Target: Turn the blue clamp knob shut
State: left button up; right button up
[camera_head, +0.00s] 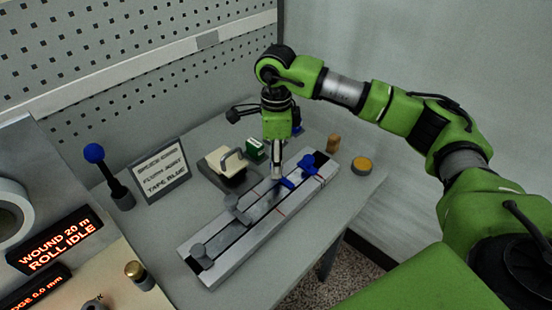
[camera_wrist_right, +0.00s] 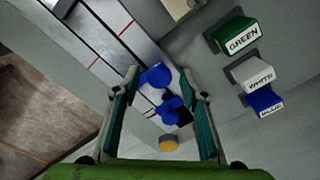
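Two blue clamp parts sit at the far end of the splicing rail (camera_head: 225,262): one farther out (camera_head: 308,164) and one nearer the middle (camera_head: 287,183). I cannot tell for sure which is the clamp knob. In the right wrist view, one blue part (camera_wrist_right: 156,76) lies between the fingertips and the other (camera_wrist_right: 172,106) shows below it. My right gripper (camera_head: 277,172) points down over the rail beside the blue parts. In the wrist view its fingers (camera_wrist_right: 159,74) are apart, with no clear contact. My left gripper is not in view.
Grey clamp parts (camera_head: 201,256) sit at the rail's near end. A tape device (camera_head: 228,166), a sign (camera_head: 163,170) and a blue-topped post (camera_head: 94,153) stand left. Green, white and blue labelled blocks (camera_wrist_right: 250,72) are behind. A yellow-topped disc (camera_head: 362,164) lies right.

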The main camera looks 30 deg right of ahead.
notch_tip(320, 180, up, 12)
dwell(0.5)
dwell(0.3)
